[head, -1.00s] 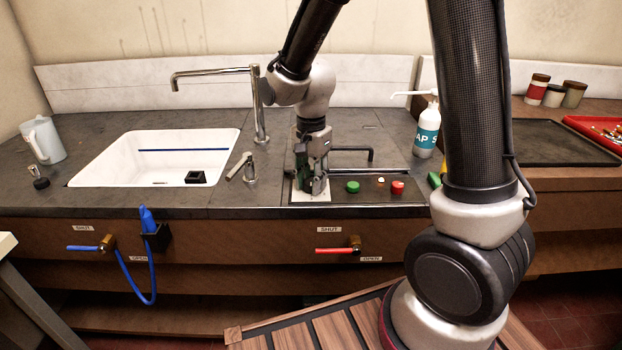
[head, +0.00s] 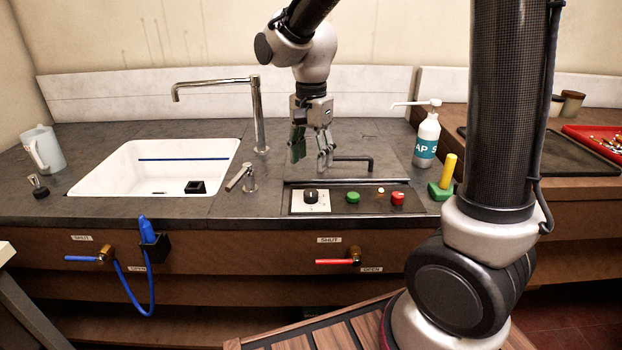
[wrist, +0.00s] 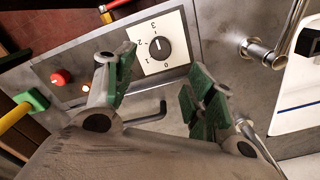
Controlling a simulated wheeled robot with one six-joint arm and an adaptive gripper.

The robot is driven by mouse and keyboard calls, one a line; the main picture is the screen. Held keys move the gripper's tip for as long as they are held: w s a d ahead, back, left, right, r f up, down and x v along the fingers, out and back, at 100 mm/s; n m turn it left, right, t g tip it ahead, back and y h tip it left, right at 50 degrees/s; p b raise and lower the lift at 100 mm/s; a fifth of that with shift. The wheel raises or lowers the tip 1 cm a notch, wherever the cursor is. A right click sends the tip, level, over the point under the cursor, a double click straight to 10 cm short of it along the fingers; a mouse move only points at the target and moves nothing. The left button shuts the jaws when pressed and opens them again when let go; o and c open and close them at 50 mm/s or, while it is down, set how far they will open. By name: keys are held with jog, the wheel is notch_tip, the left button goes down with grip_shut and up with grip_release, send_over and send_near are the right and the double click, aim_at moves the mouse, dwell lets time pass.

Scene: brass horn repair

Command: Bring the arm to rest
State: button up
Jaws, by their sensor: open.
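My gripper (head: 311,163) hangs fingers down above the worktop, just behind the control panel. It is open, with nothing between its green-padded fingers. In the wrist view the two fingers (wrist: 157,98) stand well apart. Below the gripper, the panel (head: 330,202) carries a black dial (head: 311,196) on a white plate, a green button (head: 353,197) and a red button (head: 397,198). In the wrist view the dial (wrist: 160,47) shows with numbers around it, and the gripper is apart from it.
A bent dark bar (head: 355,161) stands right beside the gripper. A tall tap (head: 256,115) and a white sink (head: 105,177) are to the left. A soap bottle (head: 427,138) and a green block with a yellow peg (head: 450,170) are to the right.

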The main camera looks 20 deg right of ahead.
notch_tip(320, 180, up, 3)
jog(key=shift+s+f, duration=0.1)
jog(key=shift+f, duration=0.05)
dwell(0.4)
jog(key=s+d+r+n+t, duration=0.2)
jog(key=s+d+r+n, duration=0.1)
jog(key=s+d+n, duration=0.2)
jog(key=s+d+r+n+t, duration=0.2)
jog(key=s+d+n, duration=0.3)
jog(key=s+d, duration=0.4)
jog(key=s+r, duration=0.1)
jog(key=s, duration=0.4)
jog(key=shift+d+r+n, duration=0.15)
jog(key=shift+d+n, duration=0.15)
jog(key=shift+d, duration=0.05)
